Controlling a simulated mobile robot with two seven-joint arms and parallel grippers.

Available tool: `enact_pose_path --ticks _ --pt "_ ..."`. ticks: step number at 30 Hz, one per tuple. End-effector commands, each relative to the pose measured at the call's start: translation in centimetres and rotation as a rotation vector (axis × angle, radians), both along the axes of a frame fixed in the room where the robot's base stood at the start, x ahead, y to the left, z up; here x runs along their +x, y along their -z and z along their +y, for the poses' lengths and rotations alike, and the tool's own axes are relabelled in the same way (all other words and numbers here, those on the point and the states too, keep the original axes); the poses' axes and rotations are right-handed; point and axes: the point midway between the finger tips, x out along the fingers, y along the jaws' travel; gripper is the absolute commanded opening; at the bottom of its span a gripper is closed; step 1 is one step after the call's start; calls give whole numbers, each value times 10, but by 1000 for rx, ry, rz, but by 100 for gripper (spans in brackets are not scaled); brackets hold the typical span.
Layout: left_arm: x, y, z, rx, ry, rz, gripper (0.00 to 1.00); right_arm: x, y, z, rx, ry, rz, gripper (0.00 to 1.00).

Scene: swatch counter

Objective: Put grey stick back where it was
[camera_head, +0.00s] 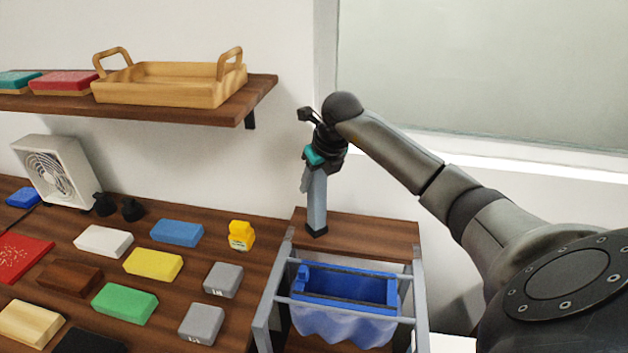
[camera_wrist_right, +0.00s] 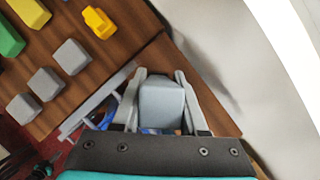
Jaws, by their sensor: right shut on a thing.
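The grey stick (camera_head: 317,203) stands about upright below my right gripper (camera_head: 313,172), with a dark lower end. Its lower end is at the wooden top (camera_head: 363,228) of the small stand; I cannot tell if it touches. My right gripper is shut on the upper part of the stick. In the right wrist view, the grey stick (camera_wrist_right: 161,103) shows end-on between the two fingers of the right gripper (camera_wrist_right: 160,88). My left gripper is not in view.
Left of the stand, the counter holds a yellow object (camera_head: 241,236), grey blocks (camera_head: 223,280), and coloured blocks such as a blue one (camera_head: 177,232). A blue bin (camera_head: 345,310) hangs in the stand's frame. A shelf with a wooden tray (camera_head: 170,88) is above left.

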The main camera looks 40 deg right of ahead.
Motion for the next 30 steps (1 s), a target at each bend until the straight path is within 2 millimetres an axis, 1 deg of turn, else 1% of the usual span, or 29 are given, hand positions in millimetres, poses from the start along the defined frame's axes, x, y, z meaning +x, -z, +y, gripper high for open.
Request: enact_pose_path --ticks 1,6,8,9,16,19,23,30 --pt "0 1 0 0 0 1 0 0 2 0 -1 0 1 45" --pt "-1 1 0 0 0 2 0 0 1 0 0 0 1 64" --pt "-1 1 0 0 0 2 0 0 1 0 0 0 1 70" --pt "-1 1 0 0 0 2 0 0 1 0 0 0 1 72" --pt "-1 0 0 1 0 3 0 0 0 0 0 0 0 72" --pt "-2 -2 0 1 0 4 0 0 -5 0 0 1 -2 72" --pt "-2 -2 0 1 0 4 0 -8 -23 0 -2 1 -4 72" --pt "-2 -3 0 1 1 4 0 -29 -72 2 -4 0 -4 72"
